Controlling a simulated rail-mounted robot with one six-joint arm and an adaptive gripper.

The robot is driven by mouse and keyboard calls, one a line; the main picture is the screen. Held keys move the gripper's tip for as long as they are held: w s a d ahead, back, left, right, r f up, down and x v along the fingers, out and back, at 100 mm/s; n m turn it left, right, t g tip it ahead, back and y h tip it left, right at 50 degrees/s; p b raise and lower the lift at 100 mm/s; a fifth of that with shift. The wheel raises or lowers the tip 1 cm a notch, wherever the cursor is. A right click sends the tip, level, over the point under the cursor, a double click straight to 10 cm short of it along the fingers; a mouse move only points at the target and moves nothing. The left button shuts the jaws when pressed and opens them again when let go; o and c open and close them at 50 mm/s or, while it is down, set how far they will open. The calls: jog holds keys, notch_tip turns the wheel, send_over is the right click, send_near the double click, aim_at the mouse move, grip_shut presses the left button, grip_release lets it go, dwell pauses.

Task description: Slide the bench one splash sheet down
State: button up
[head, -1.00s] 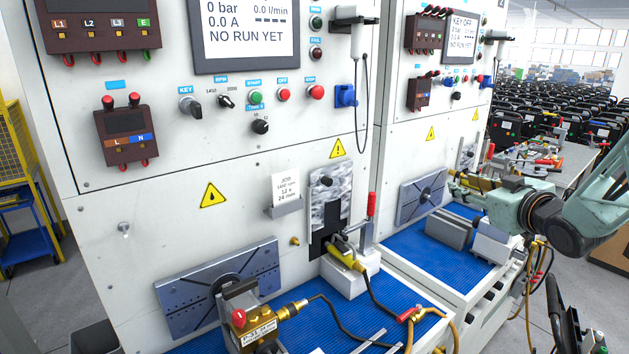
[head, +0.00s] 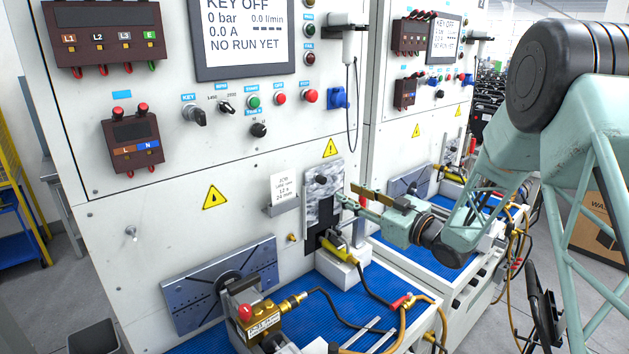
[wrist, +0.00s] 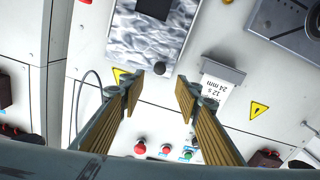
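The bench one splash sheet (head: 322,208) is a grey mottled, see-through plate upright on the front panel, with a dark opening showing behind its lower part. A round black knob (head: 322,179) sits near its top. In the wrist view, which is upside down, the sheet (wrist: 125,45) fills the upper middle and the knob (wrist: 159,68) shows between and just beyond the fingertips. My gripper (head: 350,198) is just right of the sheet in the head view. In the wrist view my gripper (wrist: 161,82) is open and empty, apart from the knob.
A card holder (head: 284,205) juts out left of the sheet. A handheld unit (head: 348,47) with a hanging cable is above. Bench two (head: 405,130) stands to the right.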

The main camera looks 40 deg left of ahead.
aim_at(324, 181)
dwell(0.4)
jog(key=shift+w+a+p, duration=0.3)
jog(key=shift+w+a, duration=0.05)
jog(key=shift+a, duration=1.9)
jog(key=shift+w+a+p, duration=0.3)
jog(key=shift+a, duration=2)
jog(key=shift+w+a+p, duration=0.3)
jog(key=shift+w+a, duration=0.05)
jog(key=shift+a, duration=1.9)
grip_shut()
